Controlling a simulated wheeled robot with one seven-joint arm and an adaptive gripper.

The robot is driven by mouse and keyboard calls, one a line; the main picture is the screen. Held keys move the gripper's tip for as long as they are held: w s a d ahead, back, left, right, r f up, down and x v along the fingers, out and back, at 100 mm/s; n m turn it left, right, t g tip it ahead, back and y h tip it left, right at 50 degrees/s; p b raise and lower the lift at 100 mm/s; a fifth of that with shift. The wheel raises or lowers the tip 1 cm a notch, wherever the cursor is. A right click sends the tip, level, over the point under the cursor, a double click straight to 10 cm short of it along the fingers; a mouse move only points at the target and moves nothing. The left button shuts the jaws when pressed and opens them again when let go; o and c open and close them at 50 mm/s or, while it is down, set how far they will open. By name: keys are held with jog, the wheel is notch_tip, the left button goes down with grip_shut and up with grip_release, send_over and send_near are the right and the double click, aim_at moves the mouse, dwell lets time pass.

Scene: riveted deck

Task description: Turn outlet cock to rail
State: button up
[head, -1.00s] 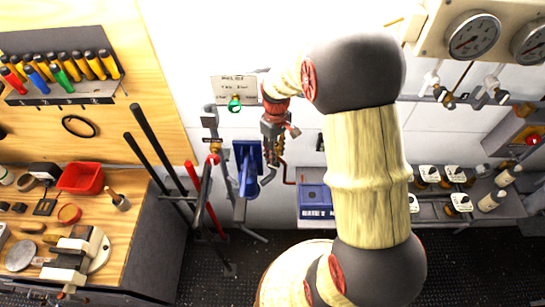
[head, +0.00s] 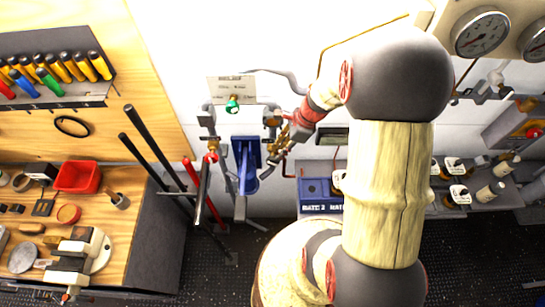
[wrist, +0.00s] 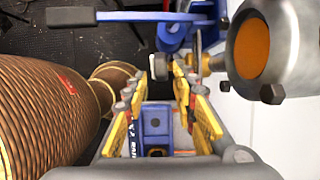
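My gripper (head: 283,141) is beside the right-hand end of the wall pipework, at the right of the blue bracket-like unit (head: 246,165). In the wrist view its yellow fingers (wrist: 163,88) are apart, and no held object shows between them. A small pale fitting (wrist: 186,66) lies just beyond the fingertips; I cannot tell whether they touch it. A brass-and-grey valve fitting (head: 271,120) sits on the wall just left of the gripper, partly hidden. Another brass valve (head: 212,145) with a red-ended handle is further left. I cannot tell which fitting is the outlet cock.
A label plate (head: 232,89) and green knob (head: 232,106) are above the pipework. A blue box (head: 318,192) stands below right. Dark and red upright bars (head: 155,155) stand at left by the workbench. In the wrist view a large metal cylinder (wrist: 297,40) is close at right.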

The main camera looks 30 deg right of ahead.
aim_at(274, 158)
jog(key=x, duration=0.7)
jog(key=shift+f, duration=0.1)
jog(key=shift+c, duration=0.6)
grip_shut()
